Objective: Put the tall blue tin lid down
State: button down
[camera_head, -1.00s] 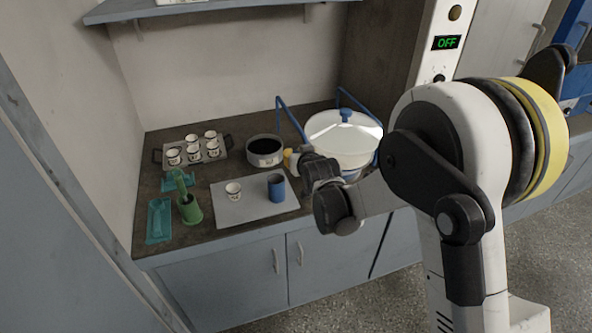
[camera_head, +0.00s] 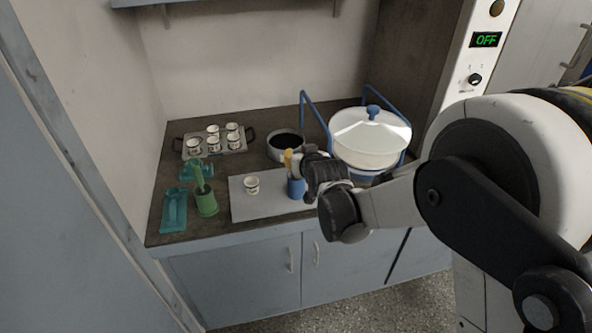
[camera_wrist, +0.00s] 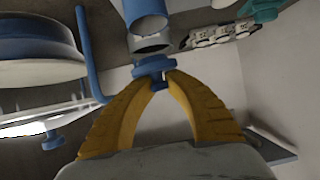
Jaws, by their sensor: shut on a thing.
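The tall blue tin (camera_head: 295,188) stands upright on the pale mat (camera_head: 238,208), right of a small white cup. My gripper (camera_head: 289,158) is just above and beside the tin, and its wrist hides part of that area. In the wrist view my yellow fingers (camera_wrist: 160,78) are closed on the blue tin lid (camera_wrist: 153,66). The blue tin (camera_wrist: 143,12) shows beyond the lid, its open grey rim facing it. A gap seems to part lid and tin, but how far apart they are I cannot tell.
A round pan with dark contents (camera_head: 285,146) stands behind my gripper. The white-covered sieve shaker (camera_head: 368,150) with blue rails is close on the right. The small cup (camera_head: 251,186), green pot (camera_head: 206,204), teal tray (camera_head: 175,212) and cup rack (camera_head: 238,149) are left.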

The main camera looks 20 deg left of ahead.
aim_at(296, 185)
jog(key=shift+a+f+b, duration=0.1)
jog(key=shift+f+b, duration=0.95)
jog(key=shift+f, duration=1)
jog(key=shift+f+b, duration=0.45)
jog(key=shift+f, duration=0.05)
jog(key=c, duration=1.4)
grip_release()
jog(key=shift+r, duration=0.1)
